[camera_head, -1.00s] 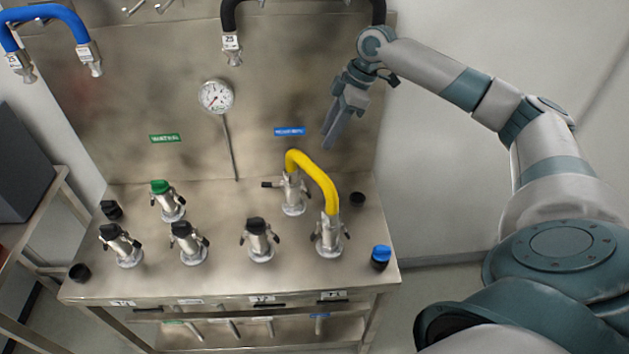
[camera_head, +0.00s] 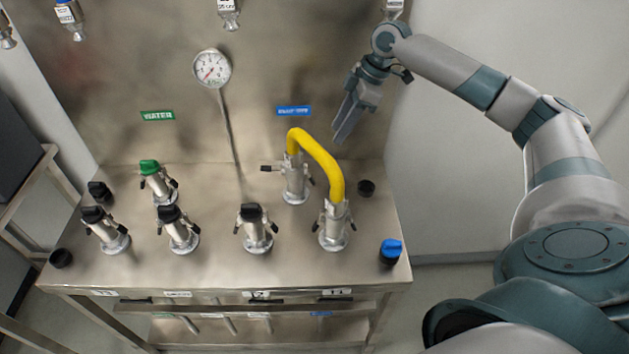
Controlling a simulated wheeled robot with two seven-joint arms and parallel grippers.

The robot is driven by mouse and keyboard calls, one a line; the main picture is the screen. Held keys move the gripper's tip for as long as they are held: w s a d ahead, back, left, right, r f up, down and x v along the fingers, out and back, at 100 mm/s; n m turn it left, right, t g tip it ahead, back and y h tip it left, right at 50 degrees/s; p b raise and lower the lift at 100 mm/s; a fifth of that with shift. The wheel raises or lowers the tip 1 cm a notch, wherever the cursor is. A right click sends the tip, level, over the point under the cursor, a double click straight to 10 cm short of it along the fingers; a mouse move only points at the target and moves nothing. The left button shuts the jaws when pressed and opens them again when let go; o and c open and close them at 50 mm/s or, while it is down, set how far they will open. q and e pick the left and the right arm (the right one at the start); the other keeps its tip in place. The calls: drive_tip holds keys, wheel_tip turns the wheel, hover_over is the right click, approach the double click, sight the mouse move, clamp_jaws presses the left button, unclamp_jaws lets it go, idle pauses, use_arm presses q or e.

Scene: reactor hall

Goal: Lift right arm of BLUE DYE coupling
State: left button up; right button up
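The blue label (camera_head: 293,111) is on the back panel, its text too blurred to read. Below it stands a metal coupling (camera_head: 295,186), with one end of the yellow hose (camera_head: 322,158) on it. Its left lever arm (camera_head: 270,169) sticks out level. Its right lever arm is a small dark shape partly behind the hose, and I cannot tell its angle. My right gripper (camera_head: 343,130) points down, above and to the right of this coupling, apart from it and the hose. Its fingers look close together, and I cannot tell whether a gap is between them. My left gripper is not in view.
The hose's other end is on a front coupling (camera_head: 334,228). Several black-capped couplings, such as one (camera_head: 255,232), and a green-capped one (camera_head: 157,185) stand on the steel table (camera_head: 215,268). A blue cap (camera_head: 390,251) is at the right edge. A gauge (camera_head: 212,69) is on the panel.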

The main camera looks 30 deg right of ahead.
sight(312, 178)
use_arm(q)
drive_tip(key=shift+d+f, duration=0.1)
drive_tip(key=shift+f, duration=0.4)
use_arm(e)
drive_tip(key=shift+f, duration=0.4)
use_arm(q)
drive_tip(key=shift+d, duration=0.1)
drive_tip(key=shift+r, duration=0.1)
